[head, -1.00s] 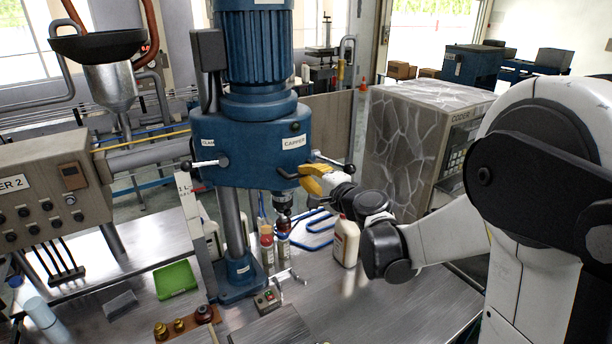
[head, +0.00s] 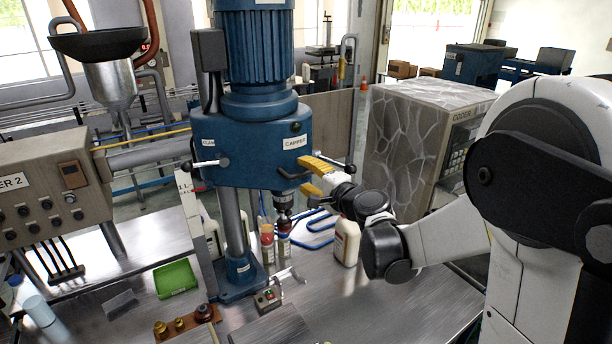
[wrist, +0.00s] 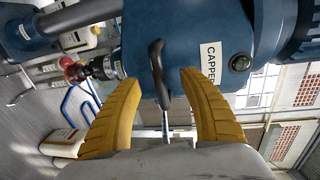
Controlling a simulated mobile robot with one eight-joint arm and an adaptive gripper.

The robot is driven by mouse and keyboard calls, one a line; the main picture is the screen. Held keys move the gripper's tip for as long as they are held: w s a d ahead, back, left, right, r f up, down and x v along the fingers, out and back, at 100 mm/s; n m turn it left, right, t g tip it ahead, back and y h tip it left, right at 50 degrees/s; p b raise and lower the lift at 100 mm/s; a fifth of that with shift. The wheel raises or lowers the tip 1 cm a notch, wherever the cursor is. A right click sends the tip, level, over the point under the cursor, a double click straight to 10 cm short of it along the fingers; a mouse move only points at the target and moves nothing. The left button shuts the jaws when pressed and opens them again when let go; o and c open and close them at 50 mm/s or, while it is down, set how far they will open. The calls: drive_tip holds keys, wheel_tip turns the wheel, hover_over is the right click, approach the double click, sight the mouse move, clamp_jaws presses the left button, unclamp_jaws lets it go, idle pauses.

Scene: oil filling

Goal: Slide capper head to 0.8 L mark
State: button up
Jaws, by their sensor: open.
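The blue capper head (head: 250,145), labelled CAPPER, sits on a grey column (head: 234,220) with a motor above. It fills the upper middle of the wrist view (wrist: 185,30). A dark chuck (head: 284,202) hangs beneath it. My gripper (head: 303,174) is at its right side, with yellow fingers spread. In the wrist view, a black handle (wrist: 156,65) on the head lies between the open fingers (wrist: 162,76), with visible gaps on both sides. A white scale board (head: 187,196) stands left of the column, showing "1 L"; its 0.8 L mark is not legible.
A white bottle (head: 346,243) stands below my wrist, near a blue tube frame (head: 318,228). Red-topped bottles (head: 267,240) stand beneath the chuck. A green tray (head: 175,278) lies at left. The patterned coder cabinet (head: 410,145) stands behind my arm.

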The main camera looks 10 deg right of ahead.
idle(0.3)
drive_tip(key=p+v, duration=0.1)
drive_tip(key=v, duration=0.8)
drive_tip(key=shift+f, duration=0.15)
drive_tip(key=s+a+f+n+g+b, duration=0.35)
drive_tip(key=s+f+b, duration=0.25)
drive_tip(key=f, duration=0.2)
drive_tip(key=s+a+f+n+g+b, duration=0.2)
drive_tip(key=s+a+f+n+b, duration=0.1)
drive_tip(key=s+f+n+b, duration=0.3)
drive_tip(key=s+d+f+n+g+h+b, duration=0.1)
drive_tip(key=s+d+f+n+h+b, duration=0.1)
drive_tip(key=s+f+b, duration=0.2)
drive_tip(key=s+d+f+n+g+h+b, duration=0.2)
drive_tip(key=s+d+f+n+h+b, duration=0.1)
drive_tip(key=s+f, duration=0.5)
drive_tip(key=shift+s+f+b, duration=0.35)
drive_tip(key=shift+s+b, duration=0.15)
drive_tip(key=shift+b, duration=0.4)
